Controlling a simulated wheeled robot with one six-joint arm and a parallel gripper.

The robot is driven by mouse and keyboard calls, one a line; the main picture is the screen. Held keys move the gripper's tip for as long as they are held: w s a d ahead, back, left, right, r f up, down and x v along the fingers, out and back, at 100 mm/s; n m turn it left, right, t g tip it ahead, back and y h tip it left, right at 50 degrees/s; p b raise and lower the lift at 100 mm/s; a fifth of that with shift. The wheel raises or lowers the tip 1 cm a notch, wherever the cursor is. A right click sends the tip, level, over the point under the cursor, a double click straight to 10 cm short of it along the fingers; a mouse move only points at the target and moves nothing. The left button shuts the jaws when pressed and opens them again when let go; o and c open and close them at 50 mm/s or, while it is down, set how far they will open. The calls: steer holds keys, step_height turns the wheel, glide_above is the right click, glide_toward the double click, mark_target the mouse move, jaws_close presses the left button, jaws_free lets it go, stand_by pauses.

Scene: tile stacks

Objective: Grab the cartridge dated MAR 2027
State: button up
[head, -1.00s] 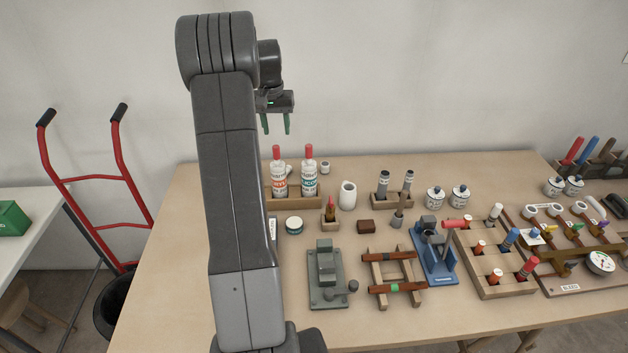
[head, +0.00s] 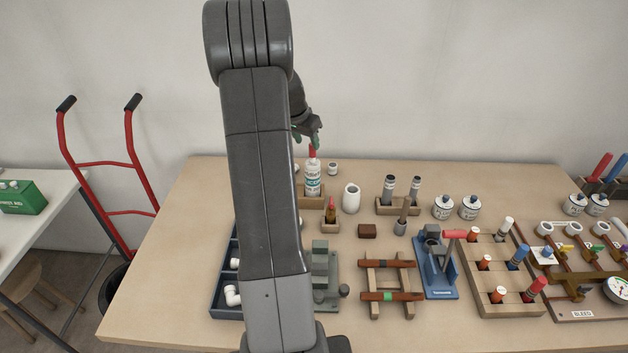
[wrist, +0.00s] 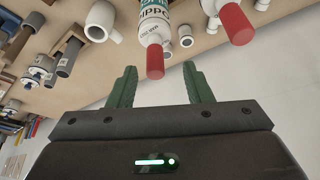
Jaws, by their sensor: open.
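Two white cartridges with red caps stand by the wall. One cartridge with a teal label (head: 313,184) shows in the head view and, inverted, in the wrist view (wrist: 154,27). A small dark line of print is on it, but I cannot read a date. The second cartridge (wrist: 216,7) is at the top right of the wrist view and hidden behind my arm in the head view. My gripper (head: 306,136) is open and empty, just above the teal-labelled cartridge. In the wrist view its green fingers (wrist: 160,84) lie either side of the red cap, with gaps.
A white mug (head: 351,199) is just to the right, and a small block with a red-tipped piece (head: 331,218) is in front. Wooden fixtures (head: 390,285) and a blue press (head: 437,270) crowd the front right.

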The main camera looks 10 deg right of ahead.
mark_target(312, 150)
steer(key=shift+x, duration=1.15)
steer(key=p+x, duration=0.2)
steer(key=x, duration=0.1)
steer(key=shift+s+d+f, duration=0.1)
steer(key=shift+d+f, duration=0.1)
steer(key=shift+d, duration=0.2)
steer(key=shift+p+x, duration=0.35)
steer(key=shift+x, duration=0.45)
jaws_close()
